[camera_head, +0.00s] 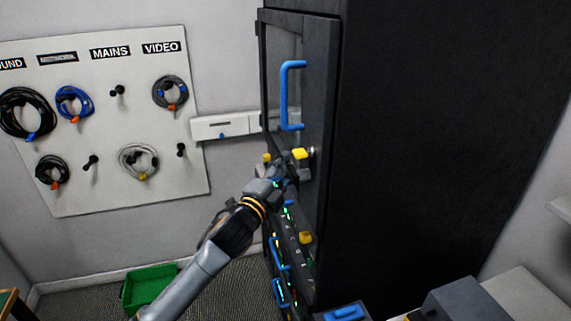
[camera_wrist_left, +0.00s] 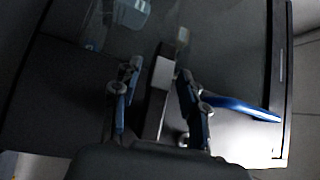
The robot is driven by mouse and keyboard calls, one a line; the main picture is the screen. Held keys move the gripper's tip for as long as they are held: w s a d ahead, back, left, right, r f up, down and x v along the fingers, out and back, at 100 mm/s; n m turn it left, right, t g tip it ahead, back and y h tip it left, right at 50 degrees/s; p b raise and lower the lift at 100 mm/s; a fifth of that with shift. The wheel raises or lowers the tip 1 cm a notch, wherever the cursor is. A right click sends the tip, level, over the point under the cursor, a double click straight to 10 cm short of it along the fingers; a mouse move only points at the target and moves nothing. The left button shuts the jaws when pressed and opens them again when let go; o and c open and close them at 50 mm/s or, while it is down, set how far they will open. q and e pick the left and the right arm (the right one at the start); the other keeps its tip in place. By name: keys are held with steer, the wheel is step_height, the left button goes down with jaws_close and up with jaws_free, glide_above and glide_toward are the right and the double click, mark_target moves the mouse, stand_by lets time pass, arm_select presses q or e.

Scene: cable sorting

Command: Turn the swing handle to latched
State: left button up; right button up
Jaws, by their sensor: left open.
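The swing handle shows a yellow part (camera_head: 300,154) on the dark cabinet's door, below the blue pull handle (camera_head: 285,95). My left gripper (camera_head: 282,168) is at the door, just below and left of that yellow part. In the left wrist view, my gripper (camera_wrist_left: 158,76) is open, with one finger on each side of a grey bar (camera_wrist_left: 163,73) that appears to be the swing handle. I cannot tell whether either finger touches it. The blue pull handle (camera_wrist_left: 240,107) lies right of the fingers there. My right gripper is in neither view.
The tall dark cabinet (camera_head: 430,120) fills the right side. Below the gripper are lit equipment and a yellow knob (camera_head: 305,237). A pegboard (camera_head: 120,185) with coiled cables hangs at left. A green bin (camera_head: 150,288) stands on the floor. A grey box (camera_head: 460,300) is at lower right.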

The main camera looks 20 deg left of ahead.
arm_select(q)
steer(key=shift+w, duration=0.15)
jaws_close()
steer(key=shift+n+y, duration=0.3)
steer(key=shift+f+n+g+p, duration=0.2)
steer(key=shift+n+g+p, duration=0.2)
steer(key=shift+g+p, duration=0.1)
steer(key=s+d+f+n+g+h, duration=0.2)
steer(key=s+f+n+g+h, duration=0.1)
steer(key=n+g, duration=0.5)
steer(key=shift+s+d+f+g, duration=0.35)
steer(key=shift+s+f+g, duration=0.15)
steer(key=shift+g, duration=1.3)
